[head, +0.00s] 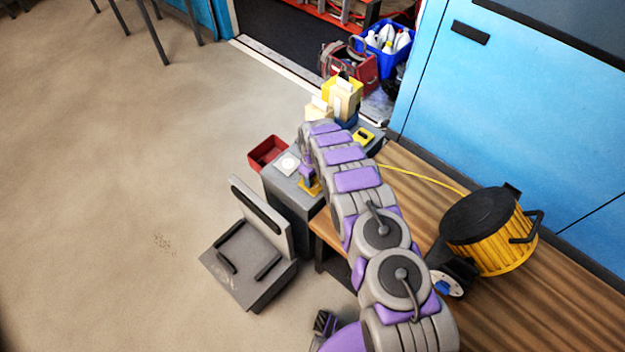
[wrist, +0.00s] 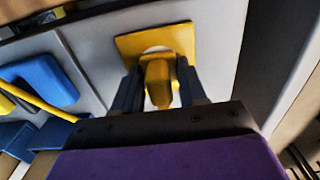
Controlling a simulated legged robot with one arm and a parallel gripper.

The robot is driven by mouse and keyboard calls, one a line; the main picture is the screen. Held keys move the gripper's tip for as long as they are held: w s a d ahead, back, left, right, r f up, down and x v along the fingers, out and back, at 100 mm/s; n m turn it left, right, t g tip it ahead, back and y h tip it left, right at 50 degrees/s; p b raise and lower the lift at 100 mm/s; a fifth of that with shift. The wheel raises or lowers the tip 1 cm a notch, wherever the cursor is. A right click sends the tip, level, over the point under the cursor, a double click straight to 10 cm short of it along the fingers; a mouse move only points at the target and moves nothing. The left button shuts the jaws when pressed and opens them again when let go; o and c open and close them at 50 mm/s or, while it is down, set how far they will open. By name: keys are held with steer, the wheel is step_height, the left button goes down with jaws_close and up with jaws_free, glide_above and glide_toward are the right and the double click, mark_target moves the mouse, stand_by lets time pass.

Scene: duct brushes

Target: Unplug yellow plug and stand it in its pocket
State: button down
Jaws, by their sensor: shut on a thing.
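The yellow plug (wrist: 158,82) is between my gripper's two dark fingers (wrist: 160,92) in the wrist view, and my gripper is shut on it. Behind the plug is a square yellow plate (wrist: 130,43) with a pale round area, partly covered by the plug. I cannot tell whether the plug touches the plate or is seated in it. In the head view the yellow plate (head: 311,187) lies on the grey bench top, below the purple end of my arm. The plug itself cannot be made out there.
A blue part (wrist: 40,80) and a yellow cable (wrist: 50,108) lie left in the wrist view. In the head view, a white plate (head: 287,163), a red bin (head: 267,151) and yellow boxes (head: 343,97) are near the bench. A yellow cable reel (head: 490,235) stands on the wooden top.

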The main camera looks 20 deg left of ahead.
steer(key=shift+r, duration=0.15)
steer(key=shift+r+p, duration=0.8)
steer(key=shift+r, duration=2.05)
steer(key=shift+r+p, duration=0.5)
steer(key=shift+r, duration=1)
